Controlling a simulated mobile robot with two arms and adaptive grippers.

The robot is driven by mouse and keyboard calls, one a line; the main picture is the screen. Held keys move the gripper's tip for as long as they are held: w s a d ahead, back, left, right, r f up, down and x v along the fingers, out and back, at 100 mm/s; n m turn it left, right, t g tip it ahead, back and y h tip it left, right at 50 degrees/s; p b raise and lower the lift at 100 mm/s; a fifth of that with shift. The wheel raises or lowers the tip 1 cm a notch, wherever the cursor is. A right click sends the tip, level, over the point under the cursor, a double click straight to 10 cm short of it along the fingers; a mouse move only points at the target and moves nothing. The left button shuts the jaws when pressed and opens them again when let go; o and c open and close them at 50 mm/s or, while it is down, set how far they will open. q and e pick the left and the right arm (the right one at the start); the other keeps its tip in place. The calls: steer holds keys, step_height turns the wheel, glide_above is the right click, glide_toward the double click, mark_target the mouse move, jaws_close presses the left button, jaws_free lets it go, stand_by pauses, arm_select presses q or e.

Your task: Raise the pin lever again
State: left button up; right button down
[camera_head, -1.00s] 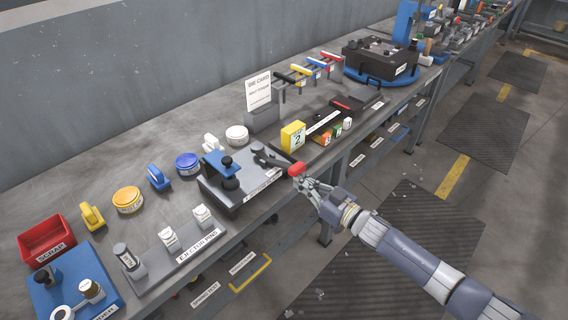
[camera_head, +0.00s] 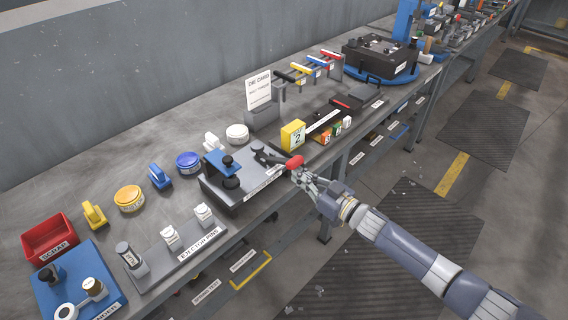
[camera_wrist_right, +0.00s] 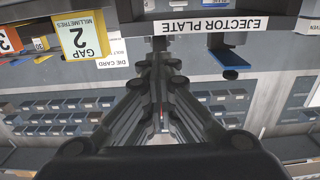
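The pin lever has a red knob (camera_head: 294,162) and a dark arm, at the right end of the ejector plate fixture (camera_head: 232,196) on the bench. The knob points out over the bench's front edge. My right gripper (camera_head: 301,176) is just below and in front of the knob; I cannot tell whether they touch. In the right wrist view its fingers (camera_wrist_right: 163,62) converge almost together, with no knob seen between them. The ejector plate label (camera_wrist_right: 222,24) shows beyond the fingertips. My left gripper is in neither view.
A yellow gap block (camera_head: 292,136) stands just behind the lever, with small coloured blocks (camera_head: 335,131) to its right. A die card (camera_head: 259,92) stands farther back. The ejector pins tray (camera_head: 180,256) is to the left. The floor in front of the bench is open.

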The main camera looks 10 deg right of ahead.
steer(key=shift+w+a+r+p, duration=0.25)
steer(key=shift+w+r+p, duration=0.1)
steer(key=shift+r, duration=0.3)
steer(key=shift+f, duration=0.25)
steer(key=p+v, duration=0.3)
steer(key=v, duration=0.7)
steer(key=shift+f, duration=0.4)
steer(key=shift+f, duration=0.1)
stand_by(0.4)
